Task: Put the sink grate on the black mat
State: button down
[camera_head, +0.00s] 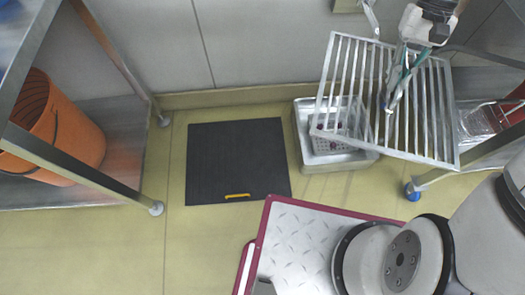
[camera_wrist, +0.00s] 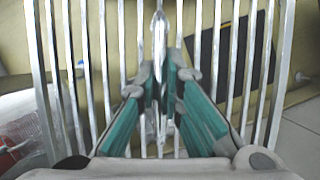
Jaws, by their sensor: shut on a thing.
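The sink grate (camera_head: 430,112) is a silver rack of parallel bars. It is held up in the air at the upper right of the head view, tilted, above a metal basin. My gripper (camera_head: 388,103) is shut on one of its bars near the middle. In the wrist view the grate (camera_wrist: 103,60) fills the picture, and my gripper (camera_wrist: 162,85) pinches a central bar between its green-sided fingers. The black mat (camera_head: 236,160) lies flat on the floor left of the grate, with a small yellow object on its front edge. Part of the mat (camera_wrist: 228,55) shows behind the bars in the wrist view.
A metal basin (camera_head: 337,162) with a perforated basket stands on the floor beneath the grate, right of the mat. An orange bucket (camera_head: 70,130) sits on a metal shelf unit at left. Floor around the mat is clear.

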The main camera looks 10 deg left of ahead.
aim_at(236, 159)
jog(key=i+l+u, duration=0.35)
jog(key=u, duration=1.4)
